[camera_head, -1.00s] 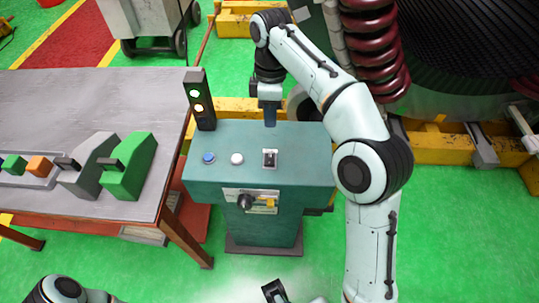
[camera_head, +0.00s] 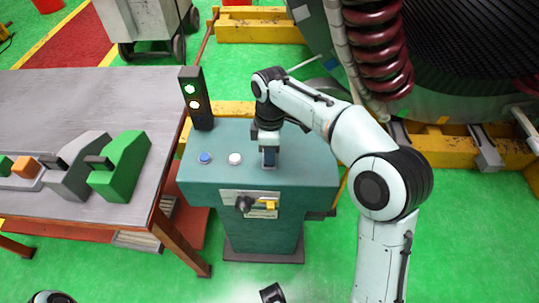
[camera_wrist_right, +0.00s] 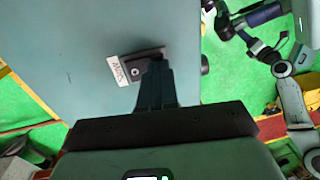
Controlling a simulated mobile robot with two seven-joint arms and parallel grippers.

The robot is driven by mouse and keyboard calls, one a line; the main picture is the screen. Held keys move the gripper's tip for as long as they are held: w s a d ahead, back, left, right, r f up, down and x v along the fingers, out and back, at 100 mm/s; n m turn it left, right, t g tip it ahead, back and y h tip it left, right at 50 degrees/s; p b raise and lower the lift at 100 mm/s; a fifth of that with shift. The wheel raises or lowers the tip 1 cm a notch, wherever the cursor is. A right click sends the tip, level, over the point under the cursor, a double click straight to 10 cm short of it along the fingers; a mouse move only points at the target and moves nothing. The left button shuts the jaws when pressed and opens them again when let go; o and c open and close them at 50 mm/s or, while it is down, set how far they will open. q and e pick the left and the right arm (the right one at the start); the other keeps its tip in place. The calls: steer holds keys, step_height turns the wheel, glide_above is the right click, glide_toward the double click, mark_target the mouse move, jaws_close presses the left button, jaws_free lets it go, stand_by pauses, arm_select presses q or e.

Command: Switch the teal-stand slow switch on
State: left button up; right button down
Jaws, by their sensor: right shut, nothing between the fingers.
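The teal stand (camera_head: 310,175) stands in the middle of the head view. Its top carries a blue button (camera_head: 204,158) and a white button (camera_head: 235,158). My right gripper (camera_head: 269,164) is shut and empty, pointing down over the right part of the top. It hides the slow switch in the head view. In the right wrist view, the black switch (camera_wrist_right: 136,71) sits beside a white label (camera_wrist_right: 117,71). My right fingertips (camera_wrist_right: 155,75) are right at the switch and overlap it; whether they touch is unclear. A dark part of my left gripper (camera_head: 272,293) shows at the bottom edge.
A black signal light (camera_head: 195,98) with two lit lamps stands at the stand's back left corner. The front has a black knob (camera_head: 243,204) and a yellow part (camera_head: 266,205). A grey table (camera_head: 70,110) with green, grey and orange blocks is at left.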

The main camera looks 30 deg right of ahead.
stand_by(0.3)
steer(key=shift+s+a+f+t+b, duration=0.1)
steer(key=shift+s+f+t+b, duration=0.05)
steer(key=shift+f+t+b, duration=0.4)
steer(key=shift+s+r, duration=0.1)
steer(key=shift+r, duration=0.15)
arm_select(q)
steer(key=shift+w+f, duration=0.25)
steer(key=shift+f, duration=0.15)
arm_select(e)
steer(key=shift+g, duration=0.25)
steer(key=shift+w+d+r+p, duration=0.2)
steer(key=shift+w+p, duration=0.15)
steer(key=shift+p, duration=0.25)
steer(key=shift+w+d+p, duration=0.3)
steer(key=shift+w+p, duration=0.1)
steer(key=shift+w, duration=0.1)
arm_select(q)
step_height(320, 180, up, 2)
steer(key=shift+w, duration=0.1)
